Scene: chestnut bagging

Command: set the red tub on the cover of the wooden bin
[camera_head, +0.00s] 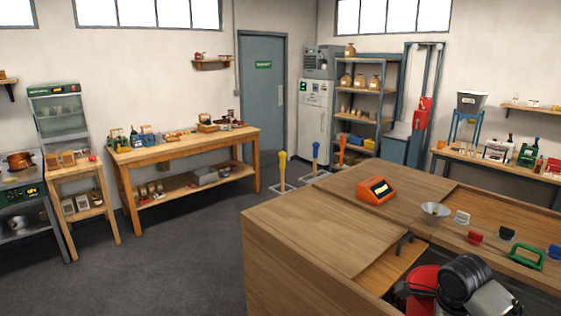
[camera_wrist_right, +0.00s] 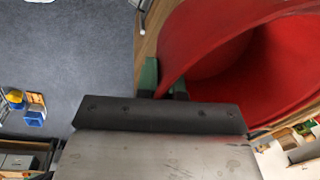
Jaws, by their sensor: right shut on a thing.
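The red tub (camera_head: 424,279) is low at the right of the head view, partly hidden by my dark right arm. In the right wrist view the red tub (camera_wrist_right: 215,50) fills the upper right, its open mouth showing a bare red inside. My right gripper (camera_wrist_right: 165,82) is shut on the tub's wall, with one green-tipped finger on each side. The wooden bin (camera_head: 275,255) is the large wooden body in the foreground. Its flat cover (camera_head: 325,228) has a bare top, left of the tub. My left gripper is not in view.
An orange device (camera_head: 376,190) stands on the wooden top behind the cover. A metal funnel (camera_head: 435,211), a red scoop-like piece (camera_head: 475,237) and a green frame (camera_head: 526,257) lie to the right. Grey floor (camera_head: 180,260) is open at the left.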

